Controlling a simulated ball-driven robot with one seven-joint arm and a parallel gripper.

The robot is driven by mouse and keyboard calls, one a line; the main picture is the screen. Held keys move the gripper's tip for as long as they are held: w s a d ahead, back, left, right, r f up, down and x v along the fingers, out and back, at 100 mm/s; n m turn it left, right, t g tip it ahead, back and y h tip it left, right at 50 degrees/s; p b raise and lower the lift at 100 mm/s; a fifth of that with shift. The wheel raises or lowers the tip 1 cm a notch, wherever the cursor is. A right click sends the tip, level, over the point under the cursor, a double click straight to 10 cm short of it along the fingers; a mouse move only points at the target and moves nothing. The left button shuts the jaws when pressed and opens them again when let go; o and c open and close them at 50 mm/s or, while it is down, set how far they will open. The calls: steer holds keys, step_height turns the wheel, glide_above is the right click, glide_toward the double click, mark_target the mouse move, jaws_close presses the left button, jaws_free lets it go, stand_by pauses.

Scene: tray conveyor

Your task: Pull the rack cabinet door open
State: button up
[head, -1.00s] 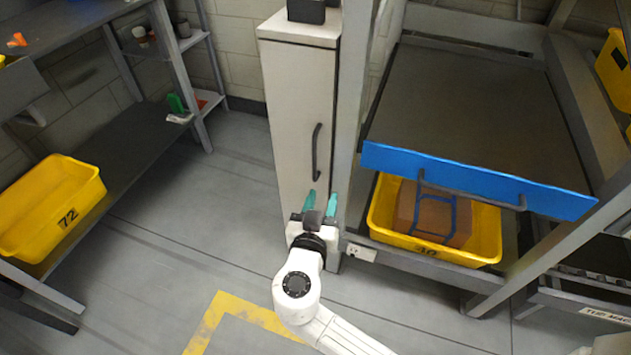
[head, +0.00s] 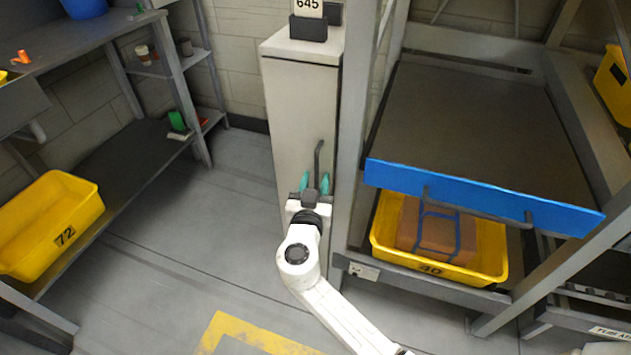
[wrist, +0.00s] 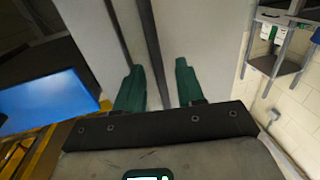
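The tall white rack cabinet (head: 292,100) stands at the centre of the head view. Its front door appears closed. A dark vertical bar handle (head: 318,158) is on the door's right side. My gripper (head: 315,182) is at the handle's lower part, with its teal fingers spread on either side. In the wrist view, my gripper (wrist: 160,82) is open, and the dark handle (wrist: 152,45) runs between the fingers, apart from both. The white door face (wrist: 185,30) is beyond the fingertips. My wrist hides the handle's lower end in the head view.
A grey rack with a blue-fronted shelf (head: 480,198) stands close on the right, over a yellow bin (head: 490,262) holding a brown box (head: 428,230). Shelving with another yellow bin (head: 50,215) is at left. The floor (head: 195,230) left of the cabinet is clear.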

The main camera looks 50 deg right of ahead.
steer(key=shift+d, duration=0.15)
steer(key=shift+c, duration=0.2)
jaws_close()
stand_by(0.4)
